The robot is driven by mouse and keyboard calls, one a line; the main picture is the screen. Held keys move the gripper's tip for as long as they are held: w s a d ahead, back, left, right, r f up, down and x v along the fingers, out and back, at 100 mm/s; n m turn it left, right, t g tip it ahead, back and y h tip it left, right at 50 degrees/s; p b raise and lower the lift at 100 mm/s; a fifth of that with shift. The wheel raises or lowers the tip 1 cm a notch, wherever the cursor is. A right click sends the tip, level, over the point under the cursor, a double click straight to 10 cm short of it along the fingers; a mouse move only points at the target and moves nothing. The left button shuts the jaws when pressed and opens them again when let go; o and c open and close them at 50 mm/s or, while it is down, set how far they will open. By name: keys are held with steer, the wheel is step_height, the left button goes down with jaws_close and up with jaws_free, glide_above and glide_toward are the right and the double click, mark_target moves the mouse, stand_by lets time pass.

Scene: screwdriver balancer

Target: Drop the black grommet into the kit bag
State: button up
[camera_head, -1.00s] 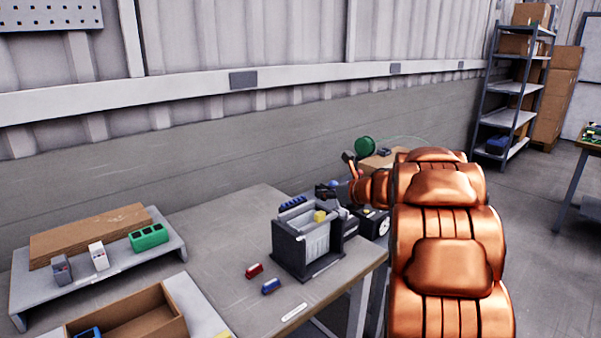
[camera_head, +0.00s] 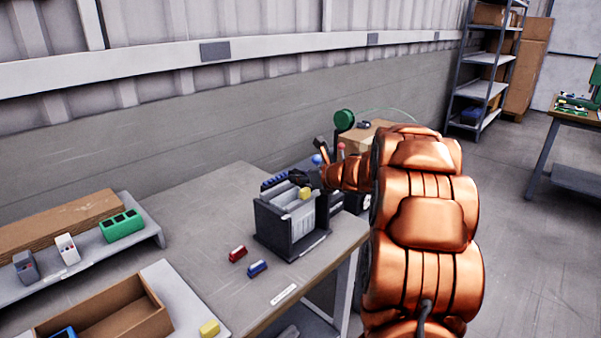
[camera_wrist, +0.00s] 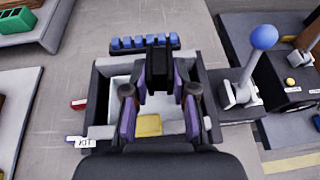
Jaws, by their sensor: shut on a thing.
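My gripper (camera_wrist: 160,82) is shut on a small black piece (camera_wrist: 159,58), which looks like the black grommet. The piece sits between the fingertips in the wrist view. In the head view my gripper (camera_head: 299,178) is small and dark at the holder's back edge; the grommet cannot be made out there.
A yellow block (camera_wrist: 149,125) shows at the bag's opening. A blue toothed strip (camera_wrist: 145,42) lies behind the holder. A red block (camera_head: 238,254) and a blue block (camera_head: 257,267) lie in front. A blue-knobbed lever (camera_wrist: 263,38) stands to the right.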

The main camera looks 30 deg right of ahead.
steer(key=shift+f, duration=0.2)
steer(key=o, duration=1)
steer(key=shift+s, duration=0.1)
steer(key=v, duration=1.2)
